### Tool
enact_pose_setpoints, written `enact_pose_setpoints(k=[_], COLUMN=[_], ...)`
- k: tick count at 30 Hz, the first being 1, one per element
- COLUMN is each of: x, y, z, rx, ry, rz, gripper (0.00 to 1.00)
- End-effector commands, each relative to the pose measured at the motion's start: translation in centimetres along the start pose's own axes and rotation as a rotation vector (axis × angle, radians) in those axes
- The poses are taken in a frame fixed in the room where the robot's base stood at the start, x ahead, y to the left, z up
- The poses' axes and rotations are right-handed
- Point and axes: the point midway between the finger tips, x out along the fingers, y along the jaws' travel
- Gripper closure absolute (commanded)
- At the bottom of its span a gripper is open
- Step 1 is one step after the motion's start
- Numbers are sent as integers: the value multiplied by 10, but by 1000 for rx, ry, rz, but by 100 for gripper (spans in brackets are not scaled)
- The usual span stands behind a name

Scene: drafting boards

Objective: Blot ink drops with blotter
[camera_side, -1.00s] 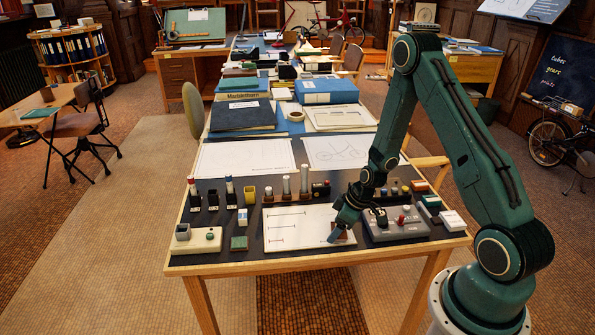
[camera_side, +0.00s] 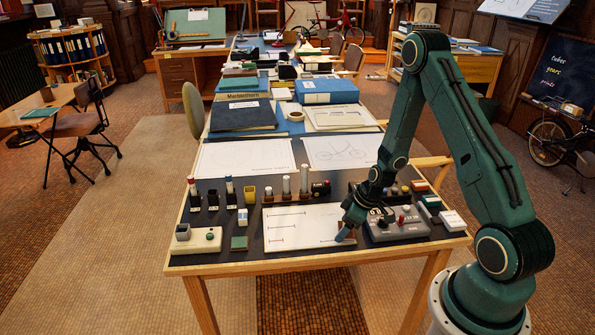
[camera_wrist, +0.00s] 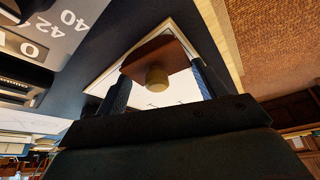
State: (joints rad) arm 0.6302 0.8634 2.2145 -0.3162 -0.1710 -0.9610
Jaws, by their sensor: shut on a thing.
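The blotter (camera_wrist: 157,55) shows in the wrist view as a reddish-brown wooden block with a brass knob (camera_wrist: 157,78). My gripper (camera_wrist: 160,86) is shut on the blotter, with one dark finger on each side of the knob. In the side view my gripper (camera_side: 345,236) is low over the right end of the white drawing sheet (camera_side: 310,235), and the blotter there is mostly hidden by the fingers. I cannot tell whether the blotter touches the sheet. The sheet carries thin ruled lines with reddish marks at left; separate ink drops are too small to make out.
A grey control box (camera_side: 398,228) with knobs stands close to the right of my gripper. Behind the sheet stand several upright posts (camera_side: 286,187) and a yellow cup (camera_side: 249,195). A cream box (camera_side: 195,241) and a green block (camera_side: 239,243) lie to the left.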

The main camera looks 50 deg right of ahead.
Motion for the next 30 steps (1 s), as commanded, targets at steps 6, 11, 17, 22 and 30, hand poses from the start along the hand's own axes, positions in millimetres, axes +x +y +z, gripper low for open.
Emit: enact_pose_setpoints(k=[6,11,17,22,30], x=[0,1,3,4,7], y=[0,-1,-3,-5,-9], z=[0,-2,-6,-10,-16], rx=[0,-2,-1,-2,-1], ry=[0,0,0,0,0], rz=[0,0,0,0,0], gripper=[51,51,51,51,51])
